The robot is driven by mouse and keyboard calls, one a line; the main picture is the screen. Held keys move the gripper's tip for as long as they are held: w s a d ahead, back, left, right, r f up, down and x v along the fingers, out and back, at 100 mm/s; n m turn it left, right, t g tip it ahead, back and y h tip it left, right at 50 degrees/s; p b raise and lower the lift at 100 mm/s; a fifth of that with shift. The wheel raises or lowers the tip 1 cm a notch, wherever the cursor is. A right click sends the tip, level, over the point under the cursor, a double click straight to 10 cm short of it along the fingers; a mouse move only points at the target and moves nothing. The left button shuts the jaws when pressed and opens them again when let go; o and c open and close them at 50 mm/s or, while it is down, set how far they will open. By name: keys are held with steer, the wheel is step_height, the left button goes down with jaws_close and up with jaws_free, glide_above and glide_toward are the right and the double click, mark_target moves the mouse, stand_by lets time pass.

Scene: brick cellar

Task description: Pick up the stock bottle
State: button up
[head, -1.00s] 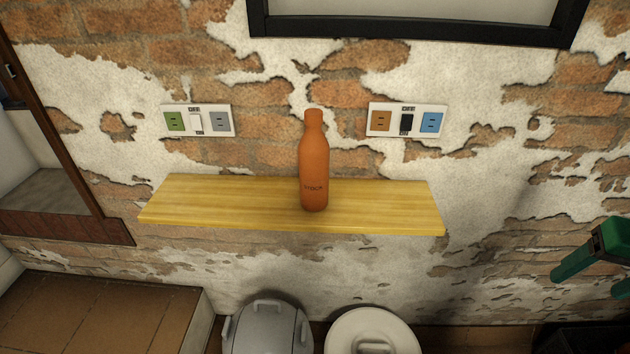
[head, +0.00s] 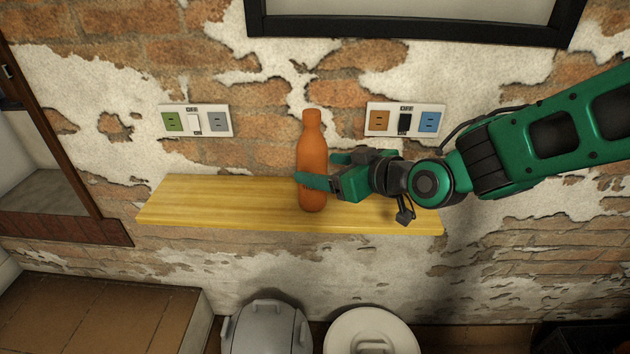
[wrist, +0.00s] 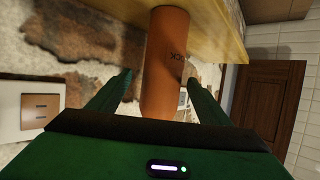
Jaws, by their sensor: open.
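The stock bottle (head: 313,150) is orange and stands upright on the yellow wooden shelf (head: 210,203), near its middle. My gripper (head: 322,170) comes in from the right at the height of the bottle's body. It is open, with one green finger passing in front of the bottle and the other towards the wall side. My gripper hides part of the bottle's body in the head view.
Two socket plates, left (head: 195,121) and right (head: 404,119), are on the brick wall behind the shelf. A black frame (head: 420,33) hangs above. A grey lidded pot (head: 266,328) and a white lidded pot (head: 371,332) stand below. The shelf's left part is bare.

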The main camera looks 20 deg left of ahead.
mark_target(302, 166)
steer(key=shift+x, duration=3.85)
steer(key=shift+s, duration=0.1)
